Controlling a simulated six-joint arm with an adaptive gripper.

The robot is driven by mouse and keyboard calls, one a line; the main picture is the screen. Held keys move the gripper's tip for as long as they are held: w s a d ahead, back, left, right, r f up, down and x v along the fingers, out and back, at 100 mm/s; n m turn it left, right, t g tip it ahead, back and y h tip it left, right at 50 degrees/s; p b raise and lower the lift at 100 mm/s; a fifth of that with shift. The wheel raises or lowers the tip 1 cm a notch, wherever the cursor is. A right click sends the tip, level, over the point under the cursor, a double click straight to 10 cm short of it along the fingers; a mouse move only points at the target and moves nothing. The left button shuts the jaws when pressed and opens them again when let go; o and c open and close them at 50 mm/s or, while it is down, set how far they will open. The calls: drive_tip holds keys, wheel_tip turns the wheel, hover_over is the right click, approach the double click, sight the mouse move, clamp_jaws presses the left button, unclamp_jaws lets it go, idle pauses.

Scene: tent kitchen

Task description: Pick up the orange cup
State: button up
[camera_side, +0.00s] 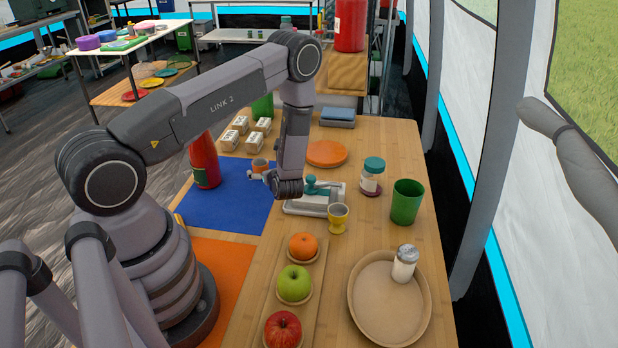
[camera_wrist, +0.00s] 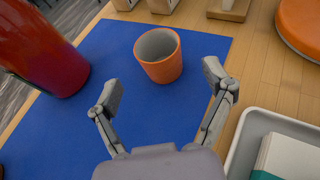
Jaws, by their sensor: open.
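The orange cup (camera_wrist: 160,68) stands upright on a blue mat (camera_wrist: 105,130), its grey inside showing in the wrist view. In the side view the orange cup (camera_side: 260,165) is small and partly hidden by my gripper. My gripper (camera_wrist: 165,85) is open and empty in the wrist view, with one finger on each side of the near part of the cup and a visible gap to both. In the side view my gripper (camera_side: 257,176) is low over the mat, beside the cup; I cannot tell whether it touches it.
A red bottle (camera_wrist: 38,45) stands left of the cup on the mat. A grey tray (camera_wrist: 245,140) lies to the right, and an orange disc (camera_wrist: 302,22) at the back right. Small white cartons (camera_side: 240,125) stand behind the mat. Fruit (camera_side: 294,284) sits on a board in front.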

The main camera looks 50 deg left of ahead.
sight(261, 168)
drive_tip(key=x, duration=0.5)
drive_tip(key=shift+a+f, duration=0.15)
drive_tip(key=shift+f, duration=0.4)
drive_tip(key=shift+c, duration=0.4)
drive_tip(key=c, duration=1.1)
drive_tip(key=shift+r, duration=0.15)
